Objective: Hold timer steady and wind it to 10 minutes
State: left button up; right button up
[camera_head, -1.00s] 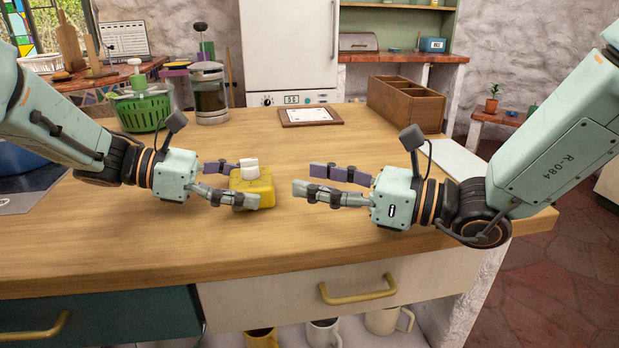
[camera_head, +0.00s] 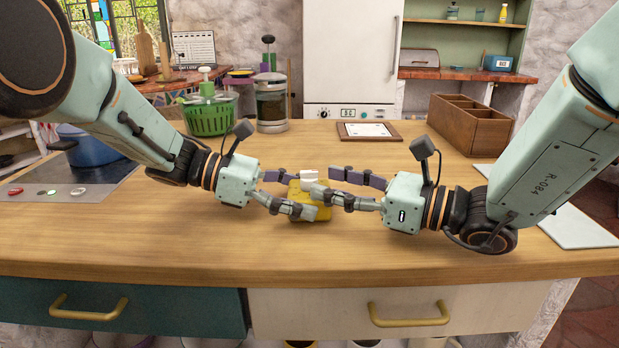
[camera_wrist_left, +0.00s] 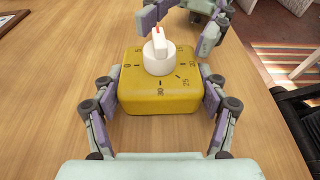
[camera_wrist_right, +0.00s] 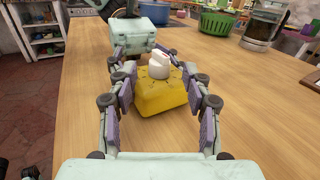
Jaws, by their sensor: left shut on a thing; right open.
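The timer is a yellow block with a white knob on top, standing on the wooden counter; its yellow body (camera_head: 309,213) is partly hidden by fingers in the head view. In the left wrist view the body (camera_wrist_left: 160,88) shows dial marks and numbers around the white knob (camera_wrist_left: 159,52), which has a small red mark. My left gripper (camera_head: 293,194) is shut on the timer's body from the left. My right gripper (camera_head: 318,183) is open, its fingers on either side of the knob area from the right. In the right wrist view the knob (camera_wrist_right: 159,66) lies between and beyond the fingertips; contact is unclear.
A green basket (camera_head: 209,118), a glass press (camera_head: 271,104), a framed sheet (camera_head: 369,131) and a wooden box (camera_head: 470,122) stand farther back. A cooktop (camera_head: 70,188) with a blue pot is at left. The counter front is clear.

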aim_at(309, 177)
jog(key=shift+x, duration=2.4)
grip_shut()
